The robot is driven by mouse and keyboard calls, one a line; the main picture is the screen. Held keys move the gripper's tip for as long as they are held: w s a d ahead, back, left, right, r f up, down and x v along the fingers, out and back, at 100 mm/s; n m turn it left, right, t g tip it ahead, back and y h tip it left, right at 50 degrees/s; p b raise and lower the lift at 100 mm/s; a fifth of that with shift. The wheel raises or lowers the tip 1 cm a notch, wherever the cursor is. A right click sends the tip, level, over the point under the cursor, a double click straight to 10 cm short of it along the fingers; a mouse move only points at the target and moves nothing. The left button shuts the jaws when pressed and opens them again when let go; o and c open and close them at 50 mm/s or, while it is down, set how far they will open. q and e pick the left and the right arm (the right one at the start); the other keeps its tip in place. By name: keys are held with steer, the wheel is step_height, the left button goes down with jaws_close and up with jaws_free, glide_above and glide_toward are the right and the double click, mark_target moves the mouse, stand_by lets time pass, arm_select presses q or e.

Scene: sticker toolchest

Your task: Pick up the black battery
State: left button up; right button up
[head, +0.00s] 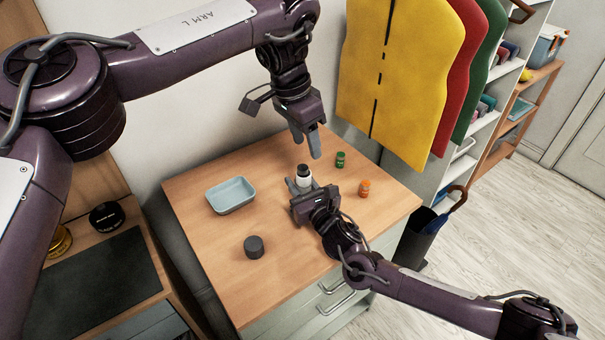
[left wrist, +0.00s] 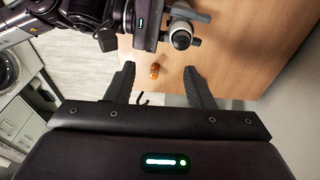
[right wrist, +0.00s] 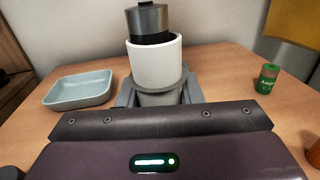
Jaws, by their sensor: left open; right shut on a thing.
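My right gripper (head: 303,187) is shut on a white cylinder (right wrist: 155,63) with a narrower black and grey top (right wrist: 147,20); it is upright over the wooden top. I cannot tell whether this is the black battery or whether it touches the surface. It also shows in the left wrist view (left wrist: 181,38). A short dark grey cylinder (head: 254,247) stands at the front left of the top. My left gripper (head: 306,143) is open and empty, above and behind the held cylinder, fingers pointing down.
A pale blue tray (head: 231,195) sits at the left of the wooden top (head: 215,272). A yellow hanging panel (head: 395,70) is behind.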

arm_select(q)
step_height(320, 180, up, 3)
steer(key=w+a+n+y, duration=0.1)
steer(key=a, duration=0.1)
glide_above(302, 167)
steer(key=shift+t, duration=0.3)
steer(key=f, duration=0.6)
steer(key=shift+s+a, duration=0.1)
steer(key=shift+a, duration=0.3)
steer(key=shift+d+f, duration=0.2)
steer(key=shift+f, duration=1.2)
steer(key=shift+d+f, duration=0.15)
steer(key=shift+f, duration=1.2)
jaws_close()
steer(key=shift+r, duration=0.1)
